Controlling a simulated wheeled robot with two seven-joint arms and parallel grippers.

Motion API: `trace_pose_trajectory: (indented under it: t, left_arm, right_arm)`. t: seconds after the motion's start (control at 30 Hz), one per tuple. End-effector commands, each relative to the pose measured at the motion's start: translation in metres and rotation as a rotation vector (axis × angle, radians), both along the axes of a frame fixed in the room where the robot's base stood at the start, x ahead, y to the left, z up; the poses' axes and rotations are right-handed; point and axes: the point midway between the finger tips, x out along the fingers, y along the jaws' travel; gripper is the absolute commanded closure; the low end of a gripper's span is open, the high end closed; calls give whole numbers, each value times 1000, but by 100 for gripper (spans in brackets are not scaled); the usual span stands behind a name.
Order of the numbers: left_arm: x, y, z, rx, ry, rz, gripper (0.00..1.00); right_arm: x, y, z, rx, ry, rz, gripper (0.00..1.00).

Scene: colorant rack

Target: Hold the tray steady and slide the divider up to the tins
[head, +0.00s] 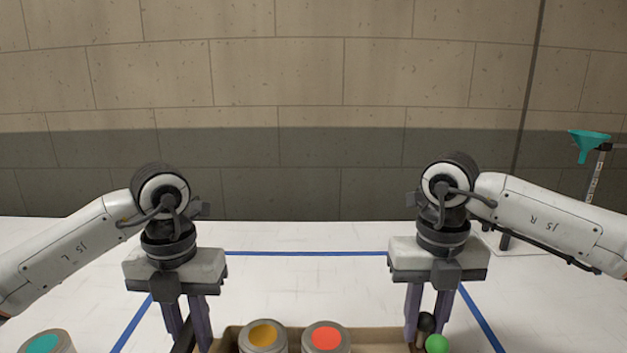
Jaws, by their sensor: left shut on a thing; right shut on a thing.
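The tray (380,334) shows only its brown far rim at the bottom edge. A tin with a yellow-orange lid (263,335) and a tin with a red lid (325,337) stand side by side at that rim. My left gripper (193,345) points down at the tray's left end, shut on a dark bar that seems to be part of the tray. My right gripper (420,340) points down at the right end, its fingers around a dark knobbed piece (427,322), apparently the divider's handle. The divider's panel and the tray's inside are cut off below.
A green ball-shaped thing (437,344) sits close beside my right gripper's fingers. A tin with a teal lid (45,343) stands apart at lower left. The white table (310,285) behind the tray is clear, with blue lines.

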Motion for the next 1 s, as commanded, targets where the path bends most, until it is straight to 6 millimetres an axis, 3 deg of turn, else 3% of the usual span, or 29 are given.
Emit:
trace_pose_trajectory:
  t: [1.0]
  left_arm:
    - [0,-5,0,-10,-1,-8,100]
  right_arm:
    - [0,29,1,11,-1,8,100]
